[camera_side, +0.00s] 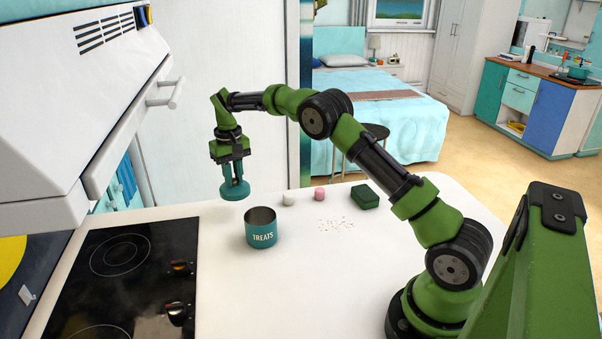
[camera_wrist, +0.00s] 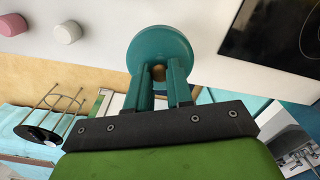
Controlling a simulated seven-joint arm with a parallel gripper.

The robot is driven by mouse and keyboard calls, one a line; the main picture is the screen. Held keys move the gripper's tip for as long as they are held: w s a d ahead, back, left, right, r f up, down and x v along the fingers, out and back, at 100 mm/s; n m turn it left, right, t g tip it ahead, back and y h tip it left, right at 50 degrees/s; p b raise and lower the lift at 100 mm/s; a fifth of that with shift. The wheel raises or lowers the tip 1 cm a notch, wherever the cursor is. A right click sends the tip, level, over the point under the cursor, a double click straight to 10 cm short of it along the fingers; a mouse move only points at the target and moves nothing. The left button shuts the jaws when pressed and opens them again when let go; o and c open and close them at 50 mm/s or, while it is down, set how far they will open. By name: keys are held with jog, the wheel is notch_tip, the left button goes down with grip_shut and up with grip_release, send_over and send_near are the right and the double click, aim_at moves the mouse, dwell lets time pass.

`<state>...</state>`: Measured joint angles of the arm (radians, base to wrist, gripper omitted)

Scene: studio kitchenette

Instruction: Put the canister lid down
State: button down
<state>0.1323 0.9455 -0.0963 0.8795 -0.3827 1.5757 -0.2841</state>
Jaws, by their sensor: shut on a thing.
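The teal canister lid (camera_side: 235,193) is a round disc with a small knob. My gripper (camera_side: 232,181) points down and is shut on the knob. In the wrist view the lid (camera_wrist: 160,42) fills the upper middle, with the brownish knob (camera_wrist: 158,73) between the two teal fingers. The lid hangs near the counter's far edge; its exact height is hard to tell. The teal canister (camera_side: 262,235), marked TREATS, stands upright and open on the counter, to the right of and nearer than the lid. The canister is not seen in the wrist view.
A white cylinder (camera_side: 289,198), a pink cylinder (camera_side: 319,194) and a green box (camera_side: 367,198) stand along the far side of the white counter (camera_side: 330,275). Crumbs (camera_side: 336,225) lie nearby. A black cooktop (camera_side: 125,275) is at left, under a white hood (camera_side: 75,110).

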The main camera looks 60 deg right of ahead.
notch_tip(320, 180, down, 8)
jog(key=shift+r, duration=0.1)
dwell(0.4)
jog(key=c, duration=1)
grip_release()
jog(key=shift+f, duration=0.2)
